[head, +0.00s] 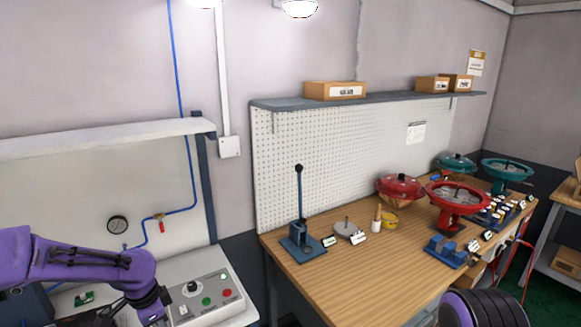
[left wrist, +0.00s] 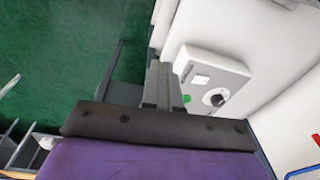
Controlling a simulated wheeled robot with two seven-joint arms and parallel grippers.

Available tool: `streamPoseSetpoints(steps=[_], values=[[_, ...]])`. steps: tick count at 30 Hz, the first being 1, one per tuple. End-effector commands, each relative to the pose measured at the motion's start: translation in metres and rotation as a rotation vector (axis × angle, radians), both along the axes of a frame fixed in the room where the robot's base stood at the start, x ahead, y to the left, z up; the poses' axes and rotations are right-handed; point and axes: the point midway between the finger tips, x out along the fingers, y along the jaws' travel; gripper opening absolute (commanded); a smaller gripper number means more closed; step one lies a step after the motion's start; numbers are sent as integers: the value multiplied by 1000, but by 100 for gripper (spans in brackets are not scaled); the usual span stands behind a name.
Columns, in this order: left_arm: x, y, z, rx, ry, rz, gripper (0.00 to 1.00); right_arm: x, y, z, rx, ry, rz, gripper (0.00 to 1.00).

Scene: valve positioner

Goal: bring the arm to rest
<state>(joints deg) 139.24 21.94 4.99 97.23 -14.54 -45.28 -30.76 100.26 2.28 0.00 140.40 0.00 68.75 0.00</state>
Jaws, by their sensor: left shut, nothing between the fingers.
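My left arm (head: 75,258) is purple and comes in from the left, bent down at the wrist beside a grey control box (head: 186,312) with a black knob, a green button and a red button. In the left wrist view my left gripper (left wrist: 158,72) is shut and empty. Its fingers show above the dark wrist plate, next to the control box (left wrist: 232,73) in the picture; I cannot tell whether they touch it. A dark and purple part of my own body shows at the bottom right of the head view. My right gripper is out of view.
A wooden workbench (head: 340,285) holds a lever stand (head: 300,238), red handwheel pieces (head: 458,199) and several small labelled parts. A white shelf (head: 100,137) hangs above the left bench. Green floor (left wrist: 60,50) is clear.

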Motion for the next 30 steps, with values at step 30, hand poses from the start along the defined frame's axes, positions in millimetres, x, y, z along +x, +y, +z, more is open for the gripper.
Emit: streamPoseSetpoints(steps=[30], values=[[-237,-8,-292,-176,-472,1520,0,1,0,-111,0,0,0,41]])
